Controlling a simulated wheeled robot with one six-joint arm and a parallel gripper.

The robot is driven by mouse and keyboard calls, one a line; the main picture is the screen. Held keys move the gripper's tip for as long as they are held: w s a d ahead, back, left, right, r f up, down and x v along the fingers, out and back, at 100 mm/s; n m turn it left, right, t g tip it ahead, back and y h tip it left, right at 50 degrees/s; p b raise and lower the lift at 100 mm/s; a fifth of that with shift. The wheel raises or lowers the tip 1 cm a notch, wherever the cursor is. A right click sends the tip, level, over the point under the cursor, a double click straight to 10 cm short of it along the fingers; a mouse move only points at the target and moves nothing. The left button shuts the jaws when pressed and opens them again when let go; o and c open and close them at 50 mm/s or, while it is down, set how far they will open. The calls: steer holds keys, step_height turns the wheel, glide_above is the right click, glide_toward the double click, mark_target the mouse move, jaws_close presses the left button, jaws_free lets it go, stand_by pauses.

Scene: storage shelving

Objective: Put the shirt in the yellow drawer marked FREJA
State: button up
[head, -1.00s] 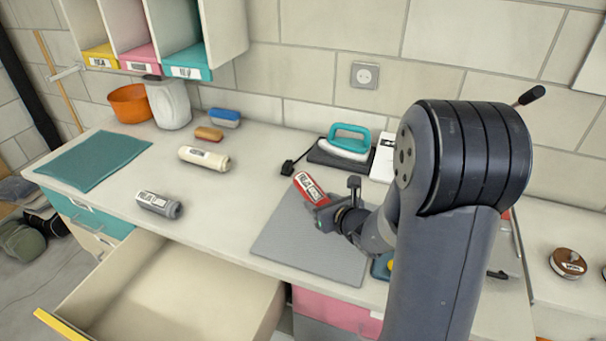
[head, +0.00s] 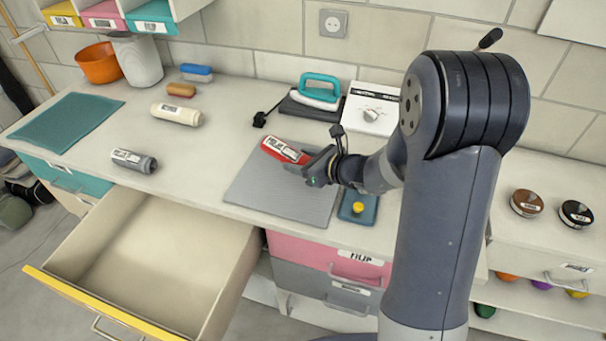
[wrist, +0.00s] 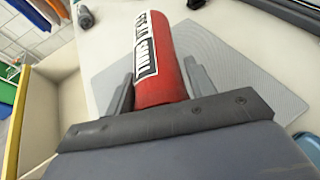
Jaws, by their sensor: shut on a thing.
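A red rolled shirt (head: 285,150) with a black-and-white label is in my gripper (head: 312,165), above or on the grey mat's far part; contact with the mat cannot be told. In the wrist view the red roll (wrist: 160,55) sits between my two fingers (wrist: 160,90), which are shut on it. The label's words are hard to read. The yellow-fronted drawer (head: 105,305) is pulled open at the lower left and looks empty inside. Its name label is not visible. In the wrist view its yellow edge (wrist: 17,125) shows at the left.
A grey roll (head: 134,160) and a cream roll (head: 177,114) lie on the worktop to the left. An iron (head: 318,92) and a white box (head: 370,108) stand behind the grey mat (head: 285,193). A pink drawer (head: 312,255) is shut below. Bare worktop lies between mat and grey roll.

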mark_target(302, 182)
steer(key=shift+f, duration=2.4)
steer(key=shift+f+b, duration=0.25)
steer(key=shift+b, duration=0.1)
steer(key=o, duration=1.1)
steer(key=shift+c, duration=0.2)
steer(key=shift+r, duration=0.2)
